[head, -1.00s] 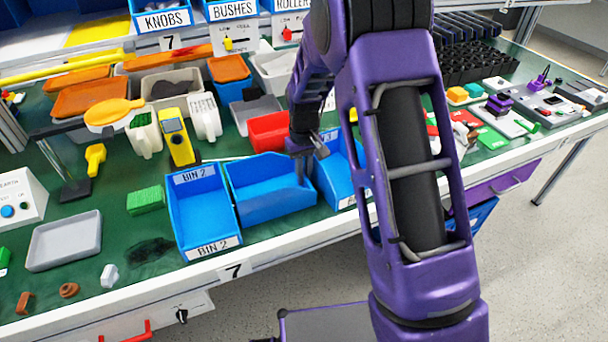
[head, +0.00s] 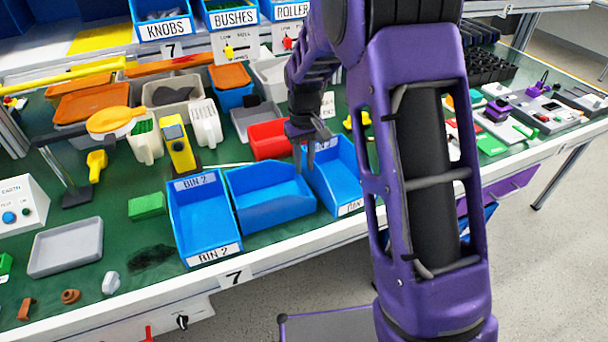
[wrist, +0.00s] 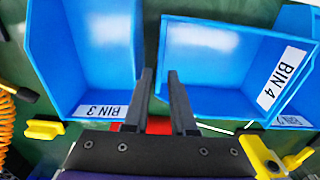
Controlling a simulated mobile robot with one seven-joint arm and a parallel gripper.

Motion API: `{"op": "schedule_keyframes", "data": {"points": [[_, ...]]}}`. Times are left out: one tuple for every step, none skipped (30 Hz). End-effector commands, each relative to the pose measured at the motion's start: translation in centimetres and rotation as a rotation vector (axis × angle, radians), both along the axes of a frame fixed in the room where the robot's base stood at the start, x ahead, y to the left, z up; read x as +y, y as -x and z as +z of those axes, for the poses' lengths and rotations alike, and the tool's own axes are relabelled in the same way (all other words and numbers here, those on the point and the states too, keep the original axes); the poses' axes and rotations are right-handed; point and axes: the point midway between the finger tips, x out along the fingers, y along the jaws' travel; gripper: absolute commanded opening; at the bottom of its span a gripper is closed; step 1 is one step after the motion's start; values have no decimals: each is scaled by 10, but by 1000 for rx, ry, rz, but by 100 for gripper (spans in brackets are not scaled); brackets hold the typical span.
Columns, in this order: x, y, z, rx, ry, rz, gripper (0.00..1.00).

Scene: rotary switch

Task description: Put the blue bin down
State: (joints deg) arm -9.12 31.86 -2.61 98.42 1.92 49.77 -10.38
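The blue bin labelled BIN 4 (wrist: 230,75) is the middle of three blue bins; it shows in the head view (head: 268,205) between the other two. It appears to rest on the green bench top (head: 110,225), turned slightly. My gripper (head: 306,168) is above the side of this bin that faces BIN 3. In the wrist view the two fingers (wrist: 160,72) are apart, with a gap and that side wall's edge seen between them. Nothing is pinched. How far the tips are above the rim is hard to tell.
BIN 3 (wrist: 85,60) lies close beside, on the right in the head view (head: 335,180). BIN 2 (head: 205,225) stands at the left. A red bin (head: 268,138) is behind. A green block (head: 147,205) and grey tray (head: 66,247) lie left. The bench's front edge (head: 290,238) is close.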

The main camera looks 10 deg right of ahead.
Motion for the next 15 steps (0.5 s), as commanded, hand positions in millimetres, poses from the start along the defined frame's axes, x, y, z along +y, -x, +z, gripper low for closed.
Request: {"op": "schedule_keyframes", "data": {"points": [[0,-1,14,-5,0,0,24],[0,-1,20,-4,-1,0,24],[0,-1,27,-4,-1,0,24],[0,-1,32,-4,-1,0,24],[0,-1,36,-4,-1,0,24],[0,-1,41,-3,-1,0,24],[0,0,44,-2,-1,0,24],[0,0,47,-1,0,0,24],[0,0,50,-2,-1,0,24],[0,0,52,-2,-1,0,24],[0,0,54,-2,-1,0,24],[0,0,55,-1,0,0,24],[0,0,55,-1,0,0,24],[0,0,56,-1,0,0,24],[0,0,56,0,0,0,24]]}}
